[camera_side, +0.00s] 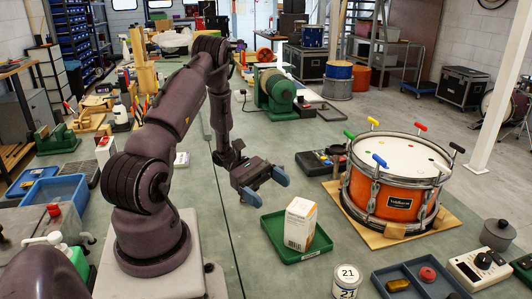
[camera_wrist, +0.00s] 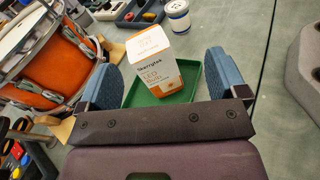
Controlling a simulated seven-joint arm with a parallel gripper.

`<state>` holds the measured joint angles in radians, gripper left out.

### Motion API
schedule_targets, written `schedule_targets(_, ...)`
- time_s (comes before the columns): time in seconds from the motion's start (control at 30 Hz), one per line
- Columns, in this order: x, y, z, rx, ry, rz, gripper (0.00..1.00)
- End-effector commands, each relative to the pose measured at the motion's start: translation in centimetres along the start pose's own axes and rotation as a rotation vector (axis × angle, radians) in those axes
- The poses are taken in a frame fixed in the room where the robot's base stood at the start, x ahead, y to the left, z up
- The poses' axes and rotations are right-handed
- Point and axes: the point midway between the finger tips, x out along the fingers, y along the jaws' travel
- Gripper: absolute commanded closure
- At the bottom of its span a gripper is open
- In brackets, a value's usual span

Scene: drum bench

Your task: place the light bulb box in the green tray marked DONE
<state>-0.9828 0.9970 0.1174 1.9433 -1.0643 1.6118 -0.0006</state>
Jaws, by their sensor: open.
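The light bulb box (camera_side: 300,224), white with orange, stands upright in the green tray (camera_side: 272,228) on the bench. A small pale label is on the tray's front rim, too small to read. My gripper (camera_side: 267,187) is open, with blue fingers, above and a little left of the box in the side view, apart from it. In the wrist view the box (camera_wrist: 158,62) appears beyond the space between my fingertips (camera_wrist: 164,78), and the tray (camera_wrist: 142,98) shows around its base. Nothing is between the fingers.
An orange drum (camera_side: 395,190) with coloured lugs stands on a wooden board just right of the tray. A white tin marked 21 (camera_side: 346,282) is in front, near a dark tray (camera_side: 415,281) with small parts. Left of the tray the bench is clear.

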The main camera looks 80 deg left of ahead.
Motion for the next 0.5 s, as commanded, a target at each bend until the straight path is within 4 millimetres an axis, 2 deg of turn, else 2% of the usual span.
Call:
schedule_targets(0.03,1.2,0.3,2.4,0.077,0.052,-0.101,0.09)
schedule_targets(0.2,4.6,-0.8,8.5,0.327,0.230,-0.415,0.09)
schedule_targets(0.33,6.5,-2.5,12.4,0.549,0.367,-0.628,0.09)
schedule_targets(0.5,7.9,-4.9,16.8,0.883,0.546,-0.858,0.09)
